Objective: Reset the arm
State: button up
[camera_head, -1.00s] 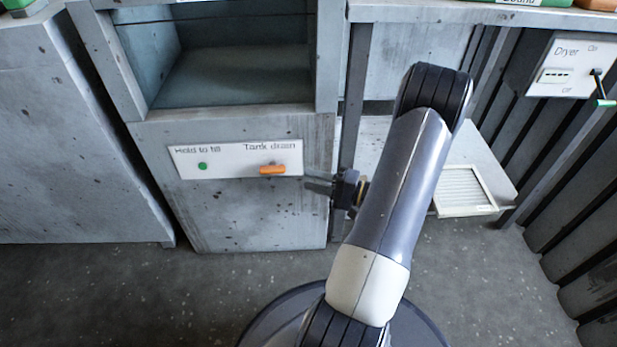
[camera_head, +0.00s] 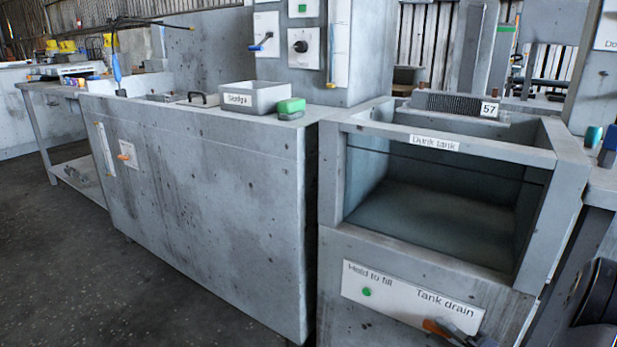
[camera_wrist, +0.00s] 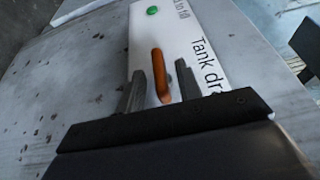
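The orange Tank drain handle (camera_wrist: 158,75) is on a white label panel (camera_head: 405,298) on the front of the dunk tank (camera_head: 345,250). In the wrist view my gripper (camera_wrist: 160,68) has its two fingers apart, one on each side of the handle, with narrow gaps visible. It holds nothing that I can see. In the head view my gripper (camera_head: 458,335) shows only partly at the bottom edge, over the handle's place. A green Hold to fill button (camera_head: 367,292) sits on the panel's left. Most of my arm is outside the head view.
A long grey cabinet (camera_head: 190,190) stands left of the tank, with a Sludge bin (camera_head: 255,97) and a green block (camera_head: 291,108) on top. A 57-marked finned part (camera_head: 455,106) rests at the tank's back. Dark floor (camera_head: 60,270) is clear at the left.

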jog(key=shift+w+a, duration=0.35)
jog(key=shift+w, duration=0.2)
jog(key=shift+s+d, duration=0.1)
jog(key=shift+s, duration=0.05)
jog(key=p+v, duration=0.3)
jog(key=v, duration=0.8)
jog(key=b+x, duration=0.3)
jog(key=x, duration=0.8)
jog(key=shift+f, duration=0.1)
jog(key=shift+r, duration=0.2)
jog(key=shift+r+n+g+h, duration=0.1)
jog(key=shift+n+g+h, duration=0.2)
jog(key=shift+g+h, duration=0.15)
jog(key=shift+n+g+h, duration=0.5)
jog(key=shift+g+h, duration=0.35)
jog(key=shift+g, duration=0.4)
